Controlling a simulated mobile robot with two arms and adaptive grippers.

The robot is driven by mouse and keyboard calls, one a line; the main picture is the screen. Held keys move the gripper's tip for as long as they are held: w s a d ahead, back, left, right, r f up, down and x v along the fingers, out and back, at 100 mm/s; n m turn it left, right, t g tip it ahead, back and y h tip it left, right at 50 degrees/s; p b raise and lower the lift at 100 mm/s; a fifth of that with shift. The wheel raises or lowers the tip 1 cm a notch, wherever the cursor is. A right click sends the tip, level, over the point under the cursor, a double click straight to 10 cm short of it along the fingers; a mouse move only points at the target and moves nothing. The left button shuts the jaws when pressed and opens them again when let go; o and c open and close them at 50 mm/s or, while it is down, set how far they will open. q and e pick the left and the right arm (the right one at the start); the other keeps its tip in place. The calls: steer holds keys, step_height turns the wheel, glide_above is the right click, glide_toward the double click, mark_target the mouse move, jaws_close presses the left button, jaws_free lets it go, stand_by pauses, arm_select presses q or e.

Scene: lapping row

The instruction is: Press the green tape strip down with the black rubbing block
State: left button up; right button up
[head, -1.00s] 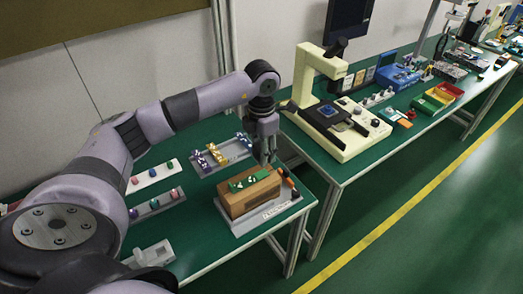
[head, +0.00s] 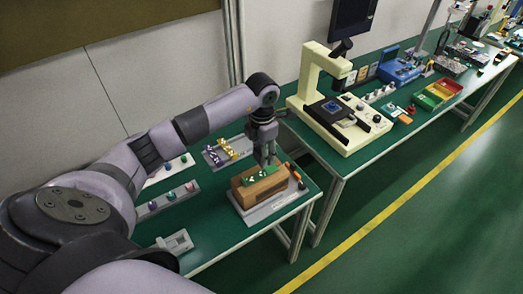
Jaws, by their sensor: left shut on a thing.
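A green tape strip (head: 257,174) with pale marks lies along the top of a brown wooden block (head: 263,191). The block sits on a light grey base plate (head: 278,211) near the bench's right end. My left gripper (head: 266,161) points down at the strip's far right end and is shut on a small dark thing, which appears to be the black rubbing block. It is mostly hidden by the fingers, and I cannot tell whether it touches the strip. My right gripper is out of view.
A small orange and dark item (head: 297,175) lies at the base plate's right end. Grey racks with coloured knobs (head: 168,198) and coloured pieces stand left and behind. A cream microscope-like machine (head: 335,115) stands on the neighbouring bench. Bare green bench lies left of the plate.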

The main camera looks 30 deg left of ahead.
mark_target(261, 175)
arm_select(q)
steer(key=shift+s+f, duration=0.1)
steer(key=shift+f, duration=0.05)
steer(key=shift+s+a+f+b, duration=0.1)
steer(key=shift+f+b, duration=0.5)
steer(key=shift+b, duration=0.15)
step_height(261, 175, down, 3)
steer(key=shift+r+b, duration=0.1)
steer(key=shift+b, duration=1.05)
steer(key=shift+f+b, duration=0.6)
steer(key=shift+f, duration=0.2)
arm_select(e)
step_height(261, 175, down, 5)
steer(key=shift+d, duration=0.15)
arm_select(q)
steer(key=shift+f+b, duration=0.4)
steer(key=shift+f, duration=0.1)
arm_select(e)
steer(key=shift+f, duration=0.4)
arm_select(q)
steer(key=shift+f, duration=0.15)
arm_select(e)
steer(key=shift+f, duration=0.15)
